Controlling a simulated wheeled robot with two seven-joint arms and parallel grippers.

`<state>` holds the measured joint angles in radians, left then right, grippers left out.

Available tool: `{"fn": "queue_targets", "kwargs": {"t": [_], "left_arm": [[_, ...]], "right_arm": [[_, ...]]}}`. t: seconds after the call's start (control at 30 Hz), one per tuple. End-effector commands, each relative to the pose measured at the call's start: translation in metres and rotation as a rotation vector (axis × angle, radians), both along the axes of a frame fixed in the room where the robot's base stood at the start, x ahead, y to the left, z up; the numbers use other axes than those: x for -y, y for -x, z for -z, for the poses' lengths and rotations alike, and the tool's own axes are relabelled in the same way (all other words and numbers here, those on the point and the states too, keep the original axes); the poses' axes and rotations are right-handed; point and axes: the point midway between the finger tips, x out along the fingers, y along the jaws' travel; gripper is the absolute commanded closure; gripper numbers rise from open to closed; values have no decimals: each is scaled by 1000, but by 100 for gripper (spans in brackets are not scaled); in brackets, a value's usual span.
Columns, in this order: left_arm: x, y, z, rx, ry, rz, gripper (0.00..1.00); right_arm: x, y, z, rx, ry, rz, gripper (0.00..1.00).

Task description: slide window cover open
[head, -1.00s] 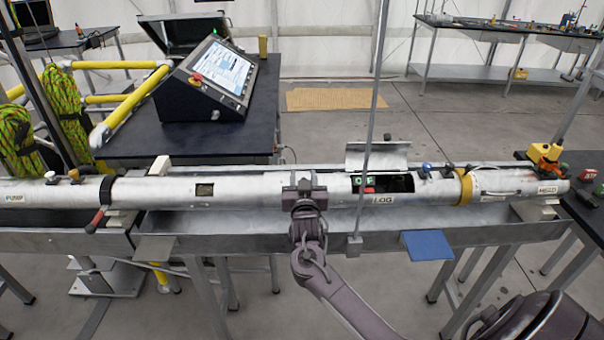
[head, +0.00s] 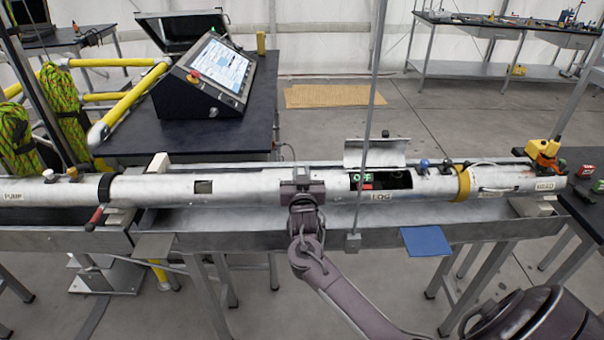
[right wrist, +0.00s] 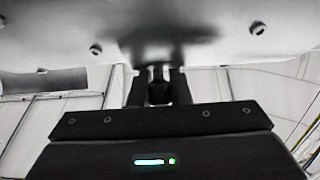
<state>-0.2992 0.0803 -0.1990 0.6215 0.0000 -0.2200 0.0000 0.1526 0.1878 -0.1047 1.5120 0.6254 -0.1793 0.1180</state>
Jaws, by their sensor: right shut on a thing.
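A long silver tube lies across the bench, and the window cover (head: 328,180) appears to be a silver sleeve section on it, left of the open bay. My right gripper (head: 302,187) is at this section from the front, shut on a part of it. In the right wrist view, the fingers (right wrist: 158,88) reach up to the pale tube surface around a small dark piece. The gripper hides the part it holds in the head view. A small rectangular window (head: 203,187) in the tube shows uncovered further left. My left gripper is out of view.
The open bay (head: 400,181) has a green OFF label inside and a raised lid (head: 376,153) behind. A thin vertical pole (head: 369,110) stands right of my gripper. A blue plate (head: 426,241) is at the bench front. A control console (head: 207,80) stands behind.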

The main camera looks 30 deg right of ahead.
Motion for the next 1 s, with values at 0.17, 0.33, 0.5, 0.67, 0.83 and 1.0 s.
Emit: {"fn": "queue_targets", "kwargs": {"t": [0.17, 0.33, 0.5, 0.67, 0.83, 1.0], "left_arm": [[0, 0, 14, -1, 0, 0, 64], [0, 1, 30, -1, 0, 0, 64], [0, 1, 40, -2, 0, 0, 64], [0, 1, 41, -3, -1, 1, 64], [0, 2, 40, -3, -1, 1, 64], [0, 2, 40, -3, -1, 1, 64]], "right_arm": [[-33, -20, 4, 4, -8, -5, 100], [-74, -46, 4, 5, -8, -5, 100], [-100, -62, 2, 3, -4, -4, 100], [-107, -65, 1, -1, 1, -2, 100], [-106, -65, 0, -1, 1, -2, 100], [-106, -65, 0, -1, 0, -1, 70]]}}
